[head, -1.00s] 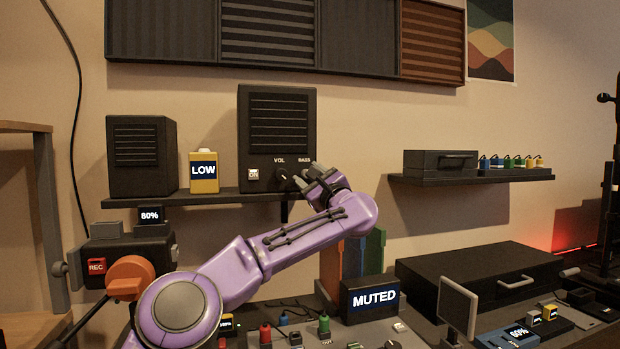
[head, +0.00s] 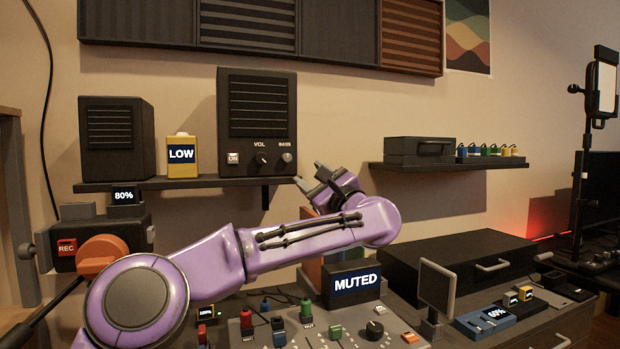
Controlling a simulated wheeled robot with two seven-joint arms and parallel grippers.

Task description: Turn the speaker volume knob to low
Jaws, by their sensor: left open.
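The large black speaker (head: 257,105) stands on the left wall shelf. Its front carries a volume knob (head: 262,159) under the label VOL, a bass knob (head: 287,157) to its right, and an ON switch (head: 233,158) to its left. The volume knob is dark with a light pointer mark. A yellow block with a LOW display (head: 181,154) stands left of this speaker. My left gripper (head: 308,178) is open and empty, in front of and to the lower right of the speaker, apart from both knobs. My right gripper is not in view.
A smaller black speaker (head: 116,138) stands at the shelf's left end. The shelf edge (head: 200,182) runs below the speakers. A mixer with a MUTED display (head: 356,282) and a black case (head: 450,260) lie below. A second shelf (head: 440,165) is at right.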

